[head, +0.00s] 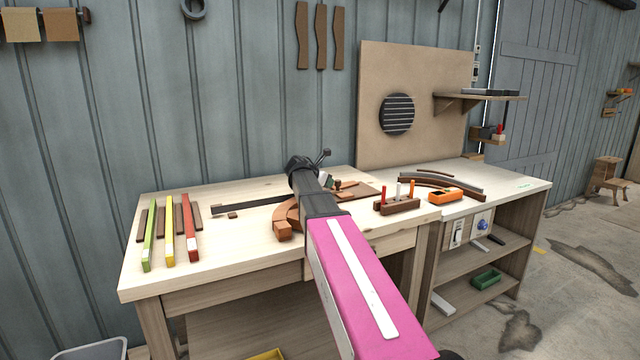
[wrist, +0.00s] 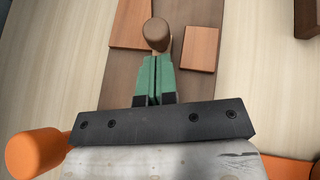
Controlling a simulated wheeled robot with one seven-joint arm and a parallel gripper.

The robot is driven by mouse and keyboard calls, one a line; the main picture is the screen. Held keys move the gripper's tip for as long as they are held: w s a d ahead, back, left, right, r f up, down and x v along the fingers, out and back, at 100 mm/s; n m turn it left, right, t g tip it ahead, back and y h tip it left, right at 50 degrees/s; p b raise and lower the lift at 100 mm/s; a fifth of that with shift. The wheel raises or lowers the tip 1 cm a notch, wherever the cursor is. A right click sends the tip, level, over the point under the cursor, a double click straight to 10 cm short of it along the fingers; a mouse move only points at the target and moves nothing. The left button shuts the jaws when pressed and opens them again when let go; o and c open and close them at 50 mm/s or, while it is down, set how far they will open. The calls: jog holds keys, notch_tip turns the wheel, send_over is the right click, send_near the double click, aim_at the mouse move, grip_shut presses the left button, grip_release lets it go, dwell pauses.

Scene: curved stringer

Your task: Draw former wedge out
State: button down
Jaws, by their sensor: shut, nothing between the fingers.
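In the wrist view, a brown rounded knob (wrist: 157,34) stands on a paler stem just beyond the tips of my gripper (wrist: 155,58). The green fingers are together with nothing held. I cannot tell whether the tips touch the stem. The knob is over a dark brown board (wrist: 92,84), between two reddish-brown blocks, one at left (wrist: 130,24) and one at right (wrist: 200,49). The wedge itself is not clearly distinguishable. In the head view the knob (head: 338,184) shows just right of my arm, which hides much of the work around it.
A curved wooden piece (head: 283,226) lies left of my arm on the workbench (head: 240,245). Green, yellow and red-topped bars lie at far left. A wooden rack (head: 397,206) with upright pegs, an orange tool (head: 446,195) and curved dark strips (head: 440,181) lie to the right.

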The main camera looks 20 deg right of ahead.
jog(key=shift+w+d, duration=0.3)
jog(key=shift+d, duration=0.4)
jog(key=w+d, duration=0.1)
jog(key=d, duration=0.3)
jog(key=w+d, duration=0.2)
jog(key=d, duration=0.2)
jog(key=w+d, duration=0.2)
jog(key=d, duration=0.2)
jog(key=shift+w+d, duration=0.1)
jog(key=shift+d, duration=0.05)
jog(key=shift+s+a, duration=0.2)
jog(key=shift+a, duration=0.1)
jog(key=a, duration=0.1)
jog(key=s+a, duration=0.2)
jog(key=a, duration=0.1)
jog(key=shift+a+r, duration=0.1)
jog(key=shift+r, duration=0.15)
jog(key=v, duration=0.9)
